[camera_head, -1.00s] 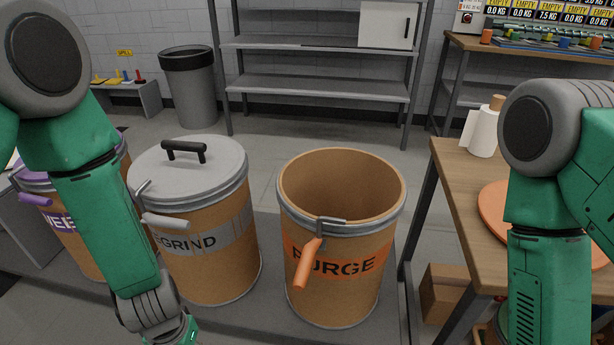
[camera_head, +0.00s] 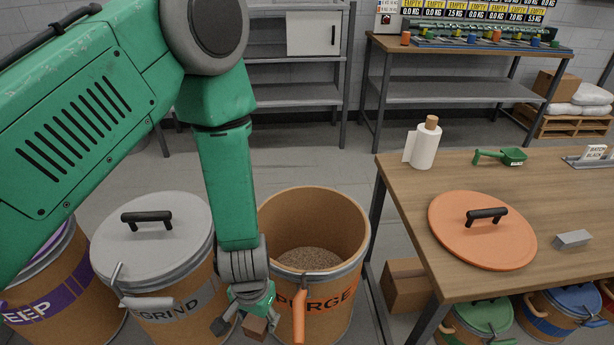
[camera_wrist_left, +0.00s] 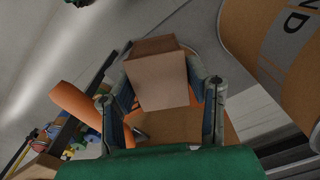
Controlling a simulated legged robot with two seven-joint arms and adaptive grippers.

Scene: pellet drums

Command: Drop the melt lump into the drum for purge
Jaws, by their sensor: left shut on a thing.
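A brown, box-shaped lump (camera_head: 255,327) is in my left gripper (camera_head: 243,318), low in the head view. In the left wrist view the lump (camera_wrist_left: 158,75) sits between the two fingers (camera_wrist_left: 165,105), which are shut on it. The purge drum (camera_head: 335,318) is brown with an orange label and an orange latch handle (camera_head: 299,316). It is open, with grainy pellets (camera_head: 309,258) inside. My left gripper is outside the drum, at its front left, below rim height in the picture. My right gripper is not in view.
The lidded regrind drum (camera_head: 160,285) stands left of the purge drum, with the sweep drum (camera_head: 60,285) farther left. The table (camera_head: 390,185) at right bears an orange lid (camera_head: 465,250), a paper roll (camera_head: 425,147), a green scoop (camera_head: 513,156) and a grey block (camera_head: 573,239).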

